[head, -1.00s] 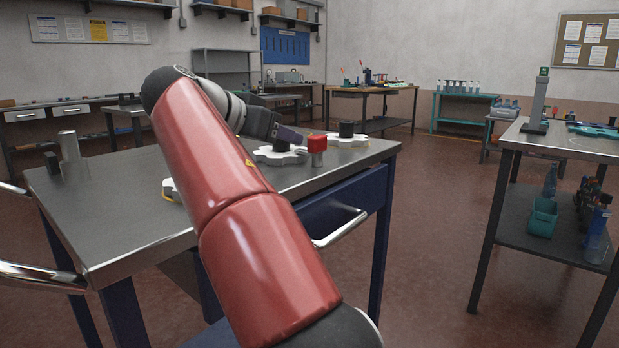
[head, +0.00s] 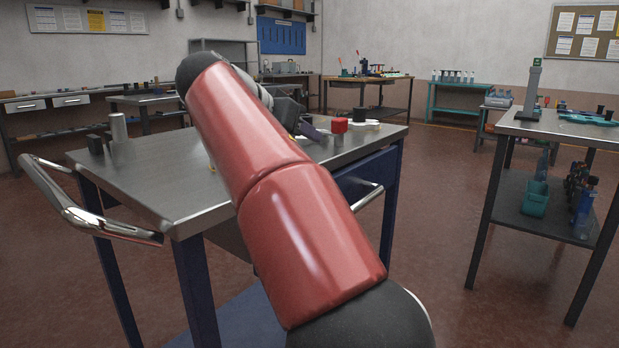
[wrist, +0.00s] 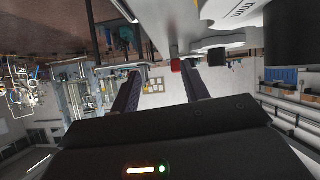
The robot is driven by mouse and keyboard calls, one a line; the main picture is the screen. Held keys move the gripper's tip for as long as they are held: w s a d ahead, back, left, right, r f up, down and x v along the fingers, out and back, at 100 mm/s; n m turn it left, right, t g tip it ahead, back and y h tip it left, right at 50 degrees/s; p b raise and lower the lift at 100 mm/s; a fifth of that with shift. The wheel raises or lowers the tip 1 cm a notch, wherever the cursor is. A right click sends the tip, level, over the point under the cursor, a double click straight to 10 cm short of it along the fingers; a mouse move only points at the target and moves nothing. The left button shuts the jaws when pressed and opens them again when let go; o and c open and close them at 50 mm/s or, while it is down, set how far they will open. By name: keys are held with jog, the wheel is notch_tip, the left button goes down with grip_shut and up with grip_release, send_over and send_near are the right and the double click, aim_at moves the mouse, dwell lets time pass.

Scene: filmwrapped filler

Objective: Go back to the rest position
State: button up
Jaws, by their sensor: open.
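My gripper (wrist: 162,80) is open in the wrist view, its two dark fingers apart with nothing between them. In the head view my red arm hides most of the gripper; a dark part of it (head: 313,130) shows above the steel-topped table (head: 165,188), near a red-capped post (head: 339,126). The red cap (wrist: 176,65) also shows in the wrist view, which is upside down, beyond the fingers. White flat parts (wrist: 222,41) lie by it. One white part (head: 370,125) shows at the table's far right, with a black knob (head: 360,115).
A second table (head: 570,128) with a grey post (head: 531,90) stands at the right. The red floor (head: 430,220) between the tables is clear.

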jog(key=s+d+f+n+g+y, duration=0.2)
jog(key=s+d+f, duration=0.25)
jog(key=d, duration=0.35)
jog(key=s+d+f+n+g+y, duration=0.1)
jog(key=s+d+f+n+y, duration=0.1)
jog(key=s+d+f, duration=0.45)
jog(key=s+d+f+n+y, duration=0.2)
jog(key=s+d+f+y, duration=0.1)
jog(key=s+f, duration=1.5)
jog(key=shift+s+f+n+g+y+p, duration=0.15)
jog(key=shift+s+n+g+y+p, duration=0.2)
jog(key=shift+s, duration=0.3)
jog(key=shift+d, duration=0.1)
